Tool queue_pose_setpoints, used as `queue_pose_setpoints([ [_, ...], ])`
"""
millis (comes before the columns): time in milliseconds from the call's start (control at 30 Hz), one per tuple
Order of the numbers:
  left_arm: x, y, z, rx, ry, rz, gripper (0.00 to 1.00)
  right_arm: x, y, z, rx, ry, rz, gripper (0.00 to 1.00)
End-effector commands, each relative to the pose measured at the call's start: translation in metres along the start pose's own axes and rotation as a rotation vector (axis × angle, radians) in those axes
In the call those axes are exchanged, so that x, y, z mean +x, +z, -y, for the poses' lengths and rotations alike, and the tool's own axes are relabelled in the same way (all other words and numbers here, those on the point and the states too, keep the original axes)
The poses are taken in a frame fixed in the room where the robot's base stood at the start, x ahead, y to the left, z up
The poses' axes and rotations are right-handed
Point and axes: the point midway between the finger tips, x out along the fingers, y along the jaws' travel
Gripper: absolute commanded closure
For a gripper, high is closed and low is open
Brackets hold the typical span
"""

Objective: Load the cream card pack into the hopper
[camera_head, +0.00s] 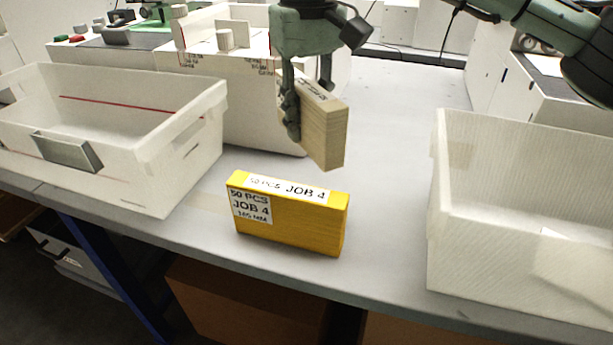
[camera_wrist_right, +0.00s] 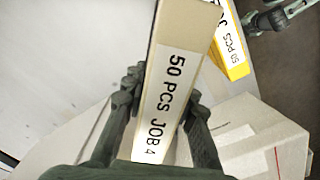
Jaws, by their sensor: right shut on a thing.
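The cream card pack (camera_head: 329,134) is held off the table, tilted, in my right gripper (camera_head: 306,100). The fingers are shut on its two sides. In the right wrist view the pack (camera_wrist_right: 178,55) shows a white label reading "50 PCS JOB 4", with the gripper's fingers (camera_wrist_right: 160,105) on either side. A white machine (camera_head: 240,105) with rollers on top stands behind the pack. I cannot tell which part of it is the hopper. A dark jointed part (camera_wrist_right: 270,18) at the wrist view's top right may be my left gripper; its jaws are unclear.
A yellow pack (camera_head: 290,222), also labelled JOB 4, stands on the grey table (camera_head: 385,200) in front of the held pack. A white open bin (camera_head: 190,150) is at left, another (camera_head: 480,235) at right. The table between the yellow pack and right bin is clear.

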Motion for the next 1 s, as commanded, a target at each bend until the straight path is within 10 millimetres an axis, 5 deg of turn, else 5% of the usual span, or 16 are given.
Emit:
queue_pose_setpoints([
  [300, 0.014, 0.009, -0.001, 0.005, 0.002, 0.011, 0.60, 0.065, 0.000, 0.000, 0.000, -0.001, 0.000, 1.00],
  [733, 0.029, 0.021, -0.004, 0.028, -0.002, 0.020, 0.60, 0.109, 0.000, 0.000, 0.000, -0.001, 0.000, 1.00],
  [1000, 0.035, 0.027, -0.005, 0.033, 0.000, 0.029, 0.60, 0.111, 0.000, 0.000, 0.000, 0.000, -0.001, 1.00],
])
